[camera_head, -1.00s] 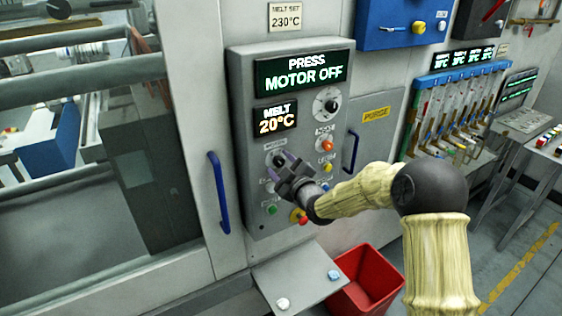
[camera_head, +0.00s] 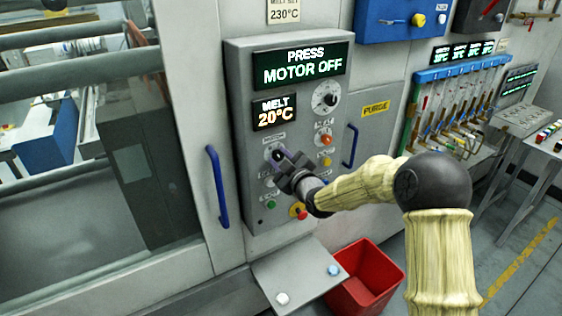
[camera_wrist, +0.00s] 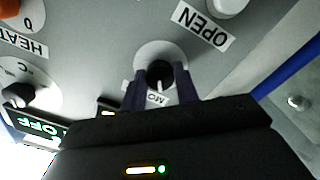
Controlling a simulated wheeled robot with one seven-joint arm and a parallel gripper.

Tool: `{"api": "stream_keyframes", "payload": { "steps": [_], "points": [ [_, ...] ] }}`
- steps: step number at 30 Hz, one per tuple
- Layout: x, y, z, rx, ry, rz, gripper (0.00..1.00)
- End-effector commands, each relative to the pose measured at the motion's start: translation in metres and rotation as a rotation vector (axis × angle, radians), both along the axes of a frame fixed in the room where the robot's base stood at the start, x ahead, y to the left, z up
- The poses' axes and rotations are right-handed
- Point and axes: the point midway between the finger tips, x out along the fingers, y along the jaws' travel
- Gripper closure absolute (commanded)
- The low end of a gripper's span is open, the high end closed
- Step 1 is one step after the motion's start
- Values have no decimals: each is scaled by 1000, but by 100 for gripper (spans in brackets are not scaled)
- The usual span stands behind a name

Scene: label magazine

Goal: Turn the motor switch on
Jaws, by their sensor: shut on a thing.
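The motor switch (camera_wrist: 160,73) is a black rotary knob on a pale round plate with a white pointer line. Its label is partly hidden by my gripper in the wrist view. In the head view the switch (camera_head: 278,154) sits on the grey control panel (camera_head: 240,130), left of centre. My gripper (camera_wrist: 160,85) has its two dark purple fingers on either side of the knob, closed on it. It also shows in the head view (camera_head: 276,158). The panel display (camera_head: 302,65) reads "PRESS MOTOR OFF".
A melt display (camera_head: 275,110) reads 20°C. A red-and-yellow stop button (camera_head: 299,211), a green button (camera_head: 271,204) and an orange knob (camera_head: 326,139) are close by. A blue handle (camera_head: 217,187) stands left of the panel. A red bin (camera_head: 375,270) is below.

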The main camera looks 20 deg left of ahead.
Motion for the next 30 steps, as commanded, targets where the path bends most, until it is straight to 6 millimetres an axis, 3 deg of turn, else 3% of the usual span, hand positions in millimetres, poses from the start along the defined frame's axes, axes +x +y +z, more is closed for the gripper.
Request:
{"api": "stream_keyframes", "payload": {
  "steps": [30],
  "points": [
    [0,0,-2,563,660,-2,92]
  ]
}}
